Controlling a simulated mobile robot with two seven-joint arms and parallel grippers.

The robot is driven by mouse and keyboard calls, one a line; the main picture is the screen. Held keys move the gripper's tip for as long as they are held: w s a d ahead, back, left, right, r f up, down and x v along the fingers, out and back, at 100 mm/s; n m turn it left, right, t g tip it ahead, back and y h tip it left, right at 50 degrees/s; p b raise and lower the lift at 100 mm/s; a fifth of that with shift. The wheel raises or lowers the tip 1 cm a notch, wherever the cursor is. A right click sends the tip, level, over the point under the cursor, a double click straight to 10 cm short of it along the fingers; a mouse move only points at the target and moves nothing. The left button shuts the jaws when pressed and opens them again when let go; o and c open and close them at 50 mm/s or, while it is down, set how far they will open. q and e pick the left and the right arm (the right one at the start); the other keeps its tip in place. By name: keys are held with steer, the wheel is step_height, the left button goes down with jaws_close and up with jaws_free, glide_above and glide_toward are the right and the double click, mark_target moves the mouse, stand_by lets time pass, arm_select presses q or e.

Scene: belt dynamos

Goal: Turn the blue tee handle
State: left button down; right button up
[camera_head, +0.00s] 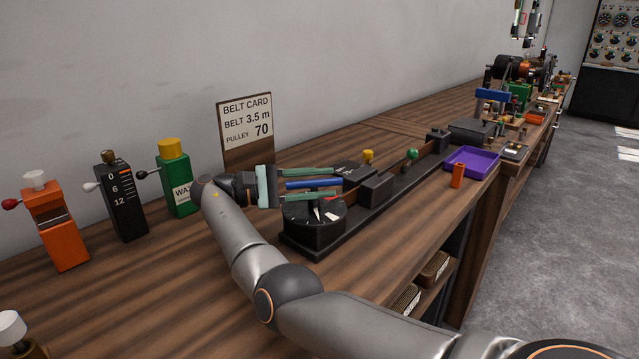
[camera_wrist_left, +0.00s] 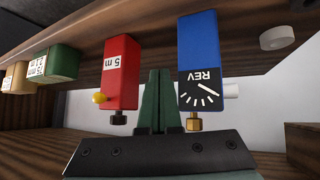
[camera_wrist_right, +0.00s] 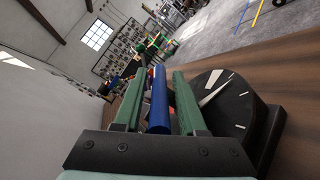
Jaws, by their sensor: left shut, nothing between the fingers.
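The blue tee handle (camera_head: 313,183) is a straight blue bar beside a black round dial (camera_head: 312,232) with pale marks. My right gripper (camera_head: 336,182) reaches over the bench from the left side of the dial, one green finger on each side of the bar. In the right wrist view the blue bar (camera_wrist_right: 158,100) lies between the fingers, with gaps still showing, so the gripper is open around it. My left gripper (camera_wrist_left: 157,75) shows only in the left wrist view, shut and empty.
A black rail with a green knob (camera_head: 412,154) and yellow knob (camera_head: 368,155) runs beyond the dial, towards a purple tray (camera_head: 471,161). A belt card (camera_head: 246,120) stands behind. In the left wrist view, red (camera_wrist_left: 122,75) and blue (camera_wrist_left: 199,45) boxes are near the fingers.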

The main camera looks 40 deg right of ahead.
mark_target(320, 181)
steer(key=shift+o, duration=0.6)
step_height(320, 181, up, 3)
steer(key=shift+r+p, duration=0.2)
steer(key=shift+p, duration=0.15)
steer(key=shift+s+a+r, duration=0.15)
steer(key=shift+s+r, duration=0.05)
steer(key=shift+r, duration=0.05)
steer(key=s+a+r+p, duration=0.2)
steer(key=s+a+r, duration=0.7)
steer(key=s, duration=0.1)
steer(key=shift+s, duration=0.1)
